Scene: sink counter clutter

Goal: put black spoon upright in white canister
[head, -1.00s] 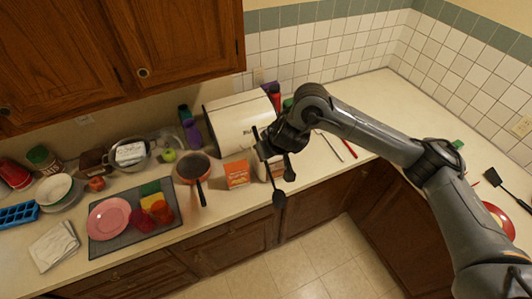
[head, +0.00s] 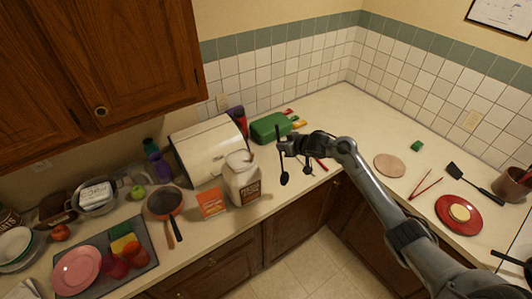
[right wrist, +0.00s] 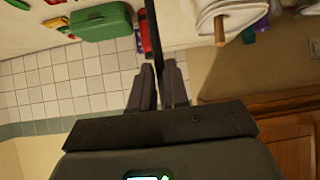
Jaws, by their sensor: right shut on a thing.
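The white canister (head: 245,184) stands upright on the counter, with a brown label and what looks like a wooden handle (right wrist: 220,30) at its mouth. It also shows at the top of the right wrist view (right wrist: 205,18). My right gripper (head: 287,149) is right of the canister, apart from it. It is shut on the black spoon (head: 284,179), which hangs roughly vertical with its bowl down. In the right wrist view the dark handle (right wrist: 152,22) runs up from between the fingertips (right wrist: 158,72). My left gripper is out of view.
An orange box (head: 211,203) and a pan (head: 164,203) stand left of the canister, with a cream bread box (head: 207,150) behind. A green case (head: 270,127) lies behind my gripper. Right are a red plate (head: 457,222) and black spatula (head: 470,182). The back right counter is mostly clear.

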